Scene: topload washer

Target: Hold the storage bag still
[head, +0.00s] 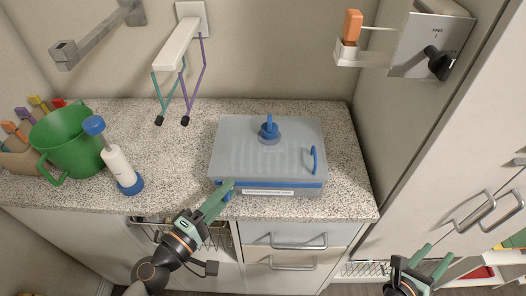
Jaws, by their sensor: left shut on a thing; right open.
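The storage bag (235,152) is a flat grey-blue bag with a blue band along its front, a blue knob on top and a blue handle at its right. It lies on the speckled counter. My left gripper (225,190) is shut at the bag's front left corner, on the blue edge. The fingertips partly hide that corner. My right gripper (431,255) is open and empty, low at the right, in front of the counter and apart from the bag.
A green mug (66,143) and a white bottle with blue ends (119,165) stand left on the counter (178,150). A wall rack (178,45) hangs behind. A wall box (425,45) with a dark knob is at upper right. Drawers (285,241) lie below.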

